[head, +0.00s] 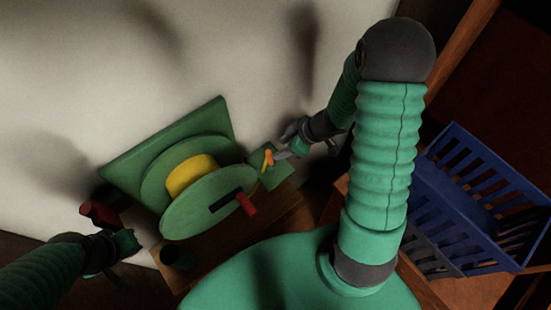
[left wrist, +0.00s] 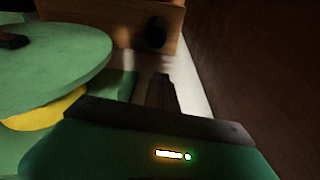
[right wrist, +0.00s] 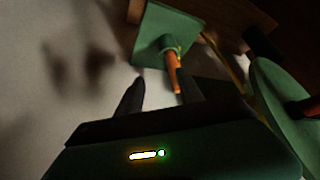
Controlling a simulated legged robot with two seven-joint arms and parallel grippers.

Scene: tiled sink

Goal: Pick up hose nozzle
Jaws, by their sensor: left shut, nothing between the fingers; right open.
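The hose nozzle (head: 268,160) is orange and sits upright in a holder on a small green plate (head: 283,178), right of the hose reel. In the right wrist view the nozzle (right wrist: 174,72) is just beyond my open right gripper (right wrist: 162,90), in line with the gap and nearer the right finger. In the head view my right gripper (head: 283,149) is close beside the nozzle; I cannot tell whether they touch. My left gripper (head: 122,258) is at the lower left, away from the nozzle. It is shut and empty in the left wrist view (left wrist: 161,88).
A pale wall (head: 80,100) is behind. A blue crate (head: 460,195) is at the right.

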